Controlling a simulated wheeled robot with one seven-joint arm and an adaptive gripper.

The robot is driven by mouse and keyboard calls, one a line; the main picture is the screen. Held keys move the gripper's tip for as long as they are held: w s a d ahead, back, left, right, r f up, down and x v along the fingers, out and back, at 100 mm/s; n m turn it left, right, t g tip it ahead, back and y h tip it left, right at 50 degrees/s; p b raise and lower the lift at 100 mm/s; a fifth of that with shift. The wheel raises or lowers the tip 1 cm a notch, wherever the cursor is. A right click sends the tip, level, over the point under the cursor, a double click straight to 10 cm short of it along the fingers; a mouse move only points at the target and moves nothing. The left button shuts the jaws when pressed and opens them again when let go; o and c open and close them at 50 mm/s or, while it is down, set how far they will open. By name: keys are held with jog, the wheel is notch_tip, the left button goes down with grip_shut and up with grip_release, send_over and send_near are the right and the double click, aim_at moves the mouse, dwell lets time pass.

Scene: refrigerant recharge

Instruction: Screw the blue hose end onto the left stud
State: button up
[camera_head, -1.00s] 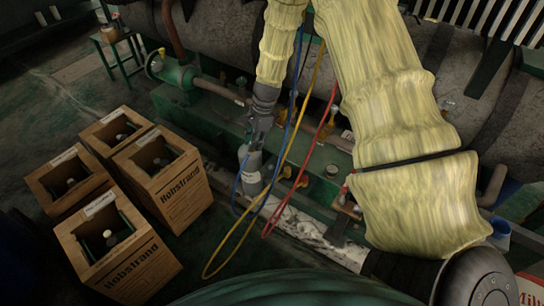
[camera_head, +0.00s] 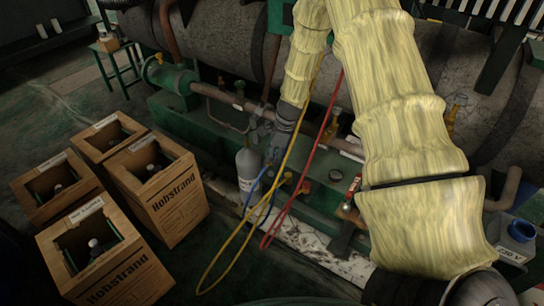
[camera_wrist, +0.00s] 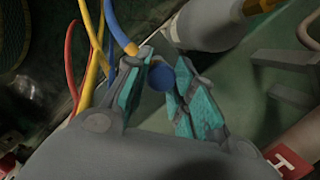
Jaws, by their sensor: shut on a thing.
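In the wrist view, my gripper (camera_wrist: 164,70) has its teal-padded fingers around a round blue piece (camera_wrist: 160,78), which I take as the blue hose end. The blue hose (camera_wrist: 118,24) reaches down to a brass-coloured fitting beside the left finger. In the head view, my gripper (camera_head: 277,143) is small and partly hidden, just right of the grey bottle (camera_head: 248,165). The blue hose (camera_head: 256,192) loops low beside the bottle. I cannot pick out the left stud for sure, nor tell whether the hose end touches it.
Yellow (camera_head: 232,244) and red (camera_head: 272,232) hoses hang in loops near my gripper. The grey bottle also shows close by in the wrist view (camera_wrist: 206,22). Pipes and valves line the green machine base (camera_head: 170,112). Several wooden crates (camera_head: 168,195) stand on the floor at left.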

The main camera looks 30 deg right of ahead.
aim_at(272, 172)
jog(key=shift+s+d+b+x, duration=0.15)
jog(key=shift+d+b+x, duration=0.05)
jog(key=shift+b+x, duration=0.75)
jog(key=shift+s+d+b+x, duration=0.1)
jog(key=shift+d+b+x, duration=0.05)
jog(key=shift+b+x, duration=0.8)
jog(key=shift+f, duration=0.1)
jog(key=shift+p, duration=0.45)
jog(key=shift+w+p, duration=0.1)
jog(key=shift+p, duration=1.1)
jog(key=shift+b+x, duration=0.3)
jog(key=shift+x, duration=0.7)
dwell(1.0)
